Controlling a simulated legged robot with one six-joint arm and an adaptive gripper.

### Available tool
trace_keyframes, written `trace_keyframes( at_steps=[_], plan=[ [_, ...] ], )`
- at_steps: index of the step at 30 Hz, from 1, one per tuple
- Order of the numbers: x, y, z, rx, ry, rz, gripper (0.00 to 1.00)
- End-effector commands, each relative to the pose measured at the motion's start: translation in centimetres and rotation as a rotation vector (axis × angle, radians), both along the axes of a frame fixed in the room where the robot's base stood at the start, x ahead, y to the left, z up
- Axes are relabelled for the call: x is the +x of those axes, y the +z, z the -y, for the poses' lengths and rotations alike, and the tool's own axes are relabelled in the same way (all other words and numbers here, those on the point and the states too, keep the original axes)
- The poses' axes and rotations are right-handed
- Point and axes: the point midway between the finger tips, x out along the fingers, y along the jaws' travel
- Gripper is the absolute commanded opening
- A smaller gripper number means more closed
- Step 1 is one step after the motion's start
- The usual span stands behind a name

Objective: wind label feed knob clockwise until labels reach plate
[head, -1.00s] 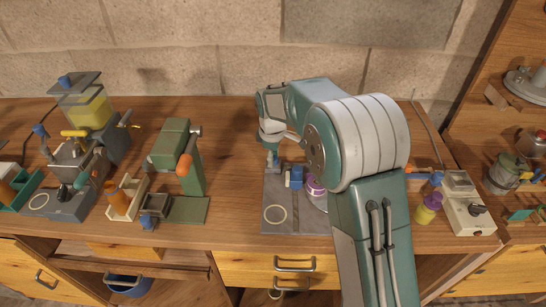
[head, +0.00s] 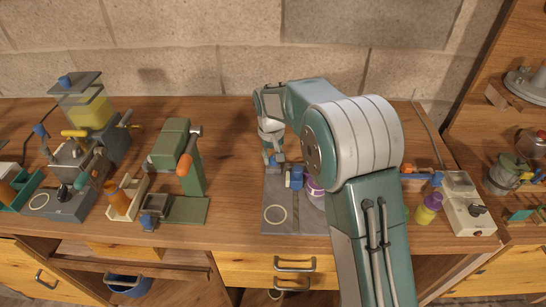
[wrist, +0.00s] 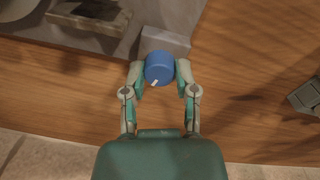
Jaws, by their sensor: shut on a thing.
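The blue label feed knob (wrist: 159,68) has a white mark that points to the lower left in the wrist view. It sits against a grey block (wrist: 166,41). My gripper (wrist: 160,72) is shut on the knob, one finger on each side. In the head view my gripper (head: 273,158) is at the back left of a grey plate (head: 296,220) with a pale ring (head: 275,214) on it. My arm hides part of this station, and I cannot make out the labels.
A blue part (head: 296,176) and a purple-banded jar (head: 315,188) stand close to my gripper. A green press (head: 176,150) stands to the left, with bare wood between. A yellow bottle (head: 428,208) and a switch box (head: 469,216) are right of my arm.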

Motion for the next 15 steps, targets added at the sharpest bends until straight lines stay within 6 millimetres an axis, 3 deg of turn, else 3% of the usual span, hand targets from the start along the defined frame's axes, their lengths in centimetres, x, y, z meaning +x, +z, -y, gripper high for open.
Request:
trace_keyframes(
  at_steps=[15],
  plan=[
    [0.18,-0.02,-0.12,0.004,-0.489,0.004,0.0]
  ],
)
